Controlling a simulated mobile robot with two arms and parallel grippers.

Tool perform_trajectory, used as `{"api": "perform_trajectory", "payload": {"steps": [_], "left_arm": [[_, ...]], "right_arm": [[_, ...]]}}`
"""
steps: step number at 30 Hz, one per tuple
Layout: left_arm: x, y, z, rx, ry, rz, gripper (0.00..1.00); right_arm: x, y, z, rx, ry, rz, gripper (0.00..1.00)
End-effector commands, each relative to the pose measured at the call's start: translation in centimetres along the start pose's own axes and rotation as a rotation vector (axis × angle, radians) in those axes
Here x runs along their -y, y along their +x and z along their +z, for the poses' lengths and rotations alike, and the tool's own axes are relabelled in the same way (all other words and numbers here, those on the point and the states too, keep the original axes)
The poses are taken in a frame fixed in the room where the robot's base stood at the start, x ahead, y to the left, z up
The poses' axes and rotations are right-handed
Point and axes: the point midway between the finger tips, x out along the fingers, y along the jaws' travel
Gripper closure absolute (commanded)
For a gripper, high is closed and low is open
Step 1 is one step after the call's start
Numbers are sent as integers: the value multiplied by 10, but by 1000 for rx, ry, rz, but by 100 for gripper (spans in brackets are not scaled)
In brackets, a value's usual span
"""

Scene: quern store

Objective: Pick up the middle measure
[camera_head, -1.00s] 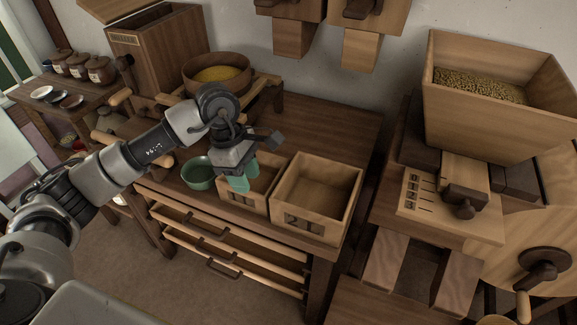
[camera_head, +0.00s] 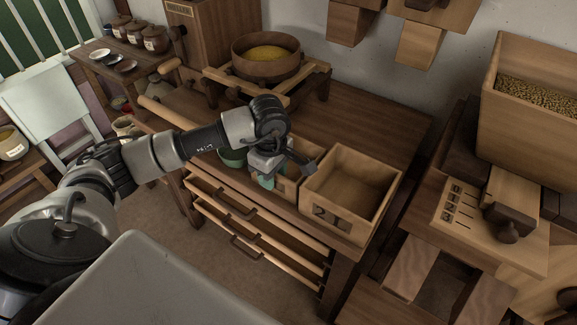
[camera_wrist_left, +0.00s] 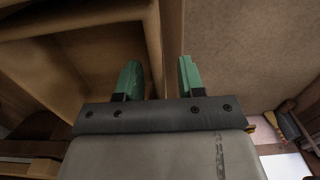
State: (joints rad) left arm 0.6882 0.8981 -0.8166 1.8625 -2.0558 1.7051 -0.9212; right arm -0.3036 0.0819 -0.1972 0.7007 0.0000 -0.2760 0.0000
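I cannot tell for sure which thing is the middle measure. Three small shallow dishes stand in a row on the side table at the upper left: a white one (camera_head: 100,53), a grey one (camera_head: 112,58) and a darker one (camera_head: 127,66). A green bowl (camera_head: 232,157) on the workbench is partly hidden by my left arm. My left gripper (camera_head: 265,182), with green fingertips, points down at the left wooden box (camera_head: 288,184). In the left wrist view its fingers (camera_wrist_left: 158,80) are apart, with no object held between them. My right gripper is not in view.
A larger open wooden box (camera_head: 340,228) stands right of my gripper on the workbench (camera_head: 375,125). A sieve of yellow grain (camera_head: 267,54) rests on a rack behind. A wooden mill with a grain hopper (camera_head: 530,120) stands right.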

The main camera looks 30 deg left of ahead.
Motion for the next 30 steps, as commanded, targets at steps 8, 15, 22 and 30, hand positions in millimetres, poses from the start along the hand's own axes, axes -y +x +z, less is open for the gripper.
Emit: {"api": "perform_trajectory", "payload": {"steps": [8, 15, 22, 30], "left_arm": [[0, 9, 0, 0, 0, 2, 62], [0, 9, 0, 0, 0, 1, 89], [0, 8, 0, 0, -1, 3, 100], [-1, 5, 0, 0, -1, 4, 100]], "right_arm": [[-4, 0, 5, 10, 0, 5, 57], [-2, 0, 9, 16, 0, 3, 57], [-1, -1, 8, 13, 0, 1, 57], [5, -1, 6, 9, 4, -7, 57]]}}
